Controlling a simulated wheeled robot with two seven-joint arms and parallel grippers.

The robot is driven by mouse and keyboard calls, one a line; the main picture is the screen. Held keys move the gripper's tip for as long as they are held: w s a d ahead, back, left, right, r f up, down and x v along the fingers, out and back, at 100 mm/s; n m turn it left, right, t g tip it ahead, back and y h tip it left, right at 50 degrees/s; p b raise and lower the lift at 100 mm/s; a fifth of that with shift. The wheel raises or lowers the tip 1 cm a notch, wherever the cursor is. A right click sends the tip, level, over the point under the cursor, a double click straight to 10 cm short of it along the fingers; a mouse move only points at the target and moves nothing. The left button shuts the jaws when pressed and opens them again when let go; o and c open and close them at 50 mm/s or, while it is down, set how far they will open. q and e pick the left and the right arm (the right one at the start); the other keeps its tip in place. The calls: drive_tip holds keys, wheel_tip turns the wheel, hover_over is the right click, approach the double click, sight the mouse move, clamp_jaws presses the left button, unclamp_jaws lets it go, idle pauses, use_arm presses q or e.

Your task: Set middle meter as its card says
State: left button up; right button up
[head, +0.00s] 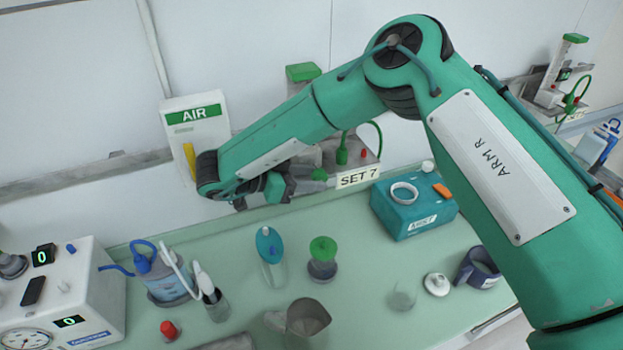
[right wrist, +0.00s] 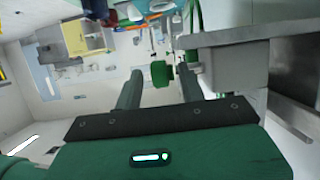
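The middle meter stands on the wall rail behind my right arm, and its green top (head: 302,72) shows above the forearm. Its card (head: 358,177) reads SET 7. Most of the meter's tube is hidden by my arm, so I cannot read its level. My right gripper (head: 292,184) is at the meter's lower part, pointing right. In the right wrist view, its two fingers (right wrist: 162,82) are apart. A green knob (right wrist: 162,74) shows between the fingertips, with gaps on both sides, joined to a grey meter body (right wrist: 232,65). My left gripper is not in view.
An AIR panel (head: 193,113) is left of the meter. Another meter (head: 553,90) is on the rail at far right. The green counter (head: 350,240) below holds a teal box (head: 412,218), bottles, a jug (head: 305,318) and a white device (head: 95,290) at left.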

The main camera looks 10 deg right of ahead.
drive_tip(key=b+v, duration=0.2)
drive_tip(key=v, duration=0.5)
drive_tip(key=shift+s, duration=0.15)
idle(1.6)
